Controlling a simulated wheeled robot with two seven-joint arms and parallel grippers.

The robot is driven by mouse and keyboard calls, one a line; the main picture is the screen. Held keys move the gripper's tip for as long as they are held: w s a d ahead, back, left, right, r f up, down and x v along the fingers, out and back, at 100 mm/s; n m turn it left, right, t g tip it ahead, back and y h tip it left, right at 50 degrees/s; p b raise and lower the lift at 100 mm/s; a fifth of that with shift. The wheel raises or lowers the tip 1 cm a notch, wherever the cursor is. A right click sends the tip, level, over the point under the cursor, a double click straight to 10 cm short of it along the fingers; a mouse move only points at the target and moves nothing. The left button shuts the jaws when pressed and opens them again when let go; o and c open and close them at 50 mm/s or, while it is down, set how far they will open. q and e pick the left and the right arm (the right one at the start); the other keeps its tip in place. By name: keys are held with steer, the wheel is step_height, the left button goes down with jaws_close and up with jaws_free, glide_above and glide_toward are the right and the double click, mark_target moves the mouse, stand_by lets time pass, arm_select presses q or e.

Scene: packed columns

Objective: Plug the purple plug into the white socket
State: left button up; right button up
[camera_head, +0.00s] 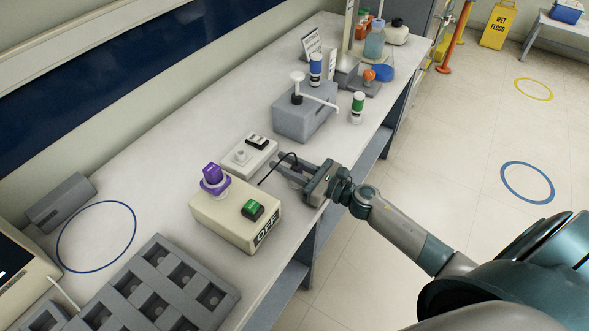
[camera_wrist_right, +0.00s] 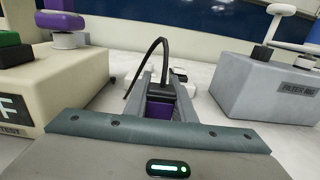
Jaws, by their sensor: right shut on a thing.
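The white socket (camera_head: 243,157) is a low white block with a round outlet and a black switch, lying on the bench left of my right gripper in the head view. In the right wrist view, the socket (camera_wrist_right: 184,84) shows only in part behind the gripper. My right gripper (camera_head: 280,167) reaches in from the right, low over the bench. It is shut on the purple plug (camera_wrist_right: 159,109), whose purple body shows between the fingers, with a black cable arching from it. The plug is apart from the socket in the head view; its prongs are hidden. My left gripper is out of view.
A cream box (camera_head: 224,222) with a purple knob and green switch stands in front of the socket. A grey box (camera_head: 304,120) with a white lever stands beyond it. A grey compartment tray (camera_head: 205,284) lies nearer. The bench's front edge runs under my right arm.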

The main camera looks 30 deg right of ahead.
steer(key=shift+r, duration=0.7)
steer(key=s+d+r+b, duration=0.4)
steer(key=s+d+r, duration=0.3)
steer(key=s+r, duration=0.2)
steer(key=shift+d+r, duration=0.15)
steer(key=shift+r, duration=0.2)
stand_by(0.3)
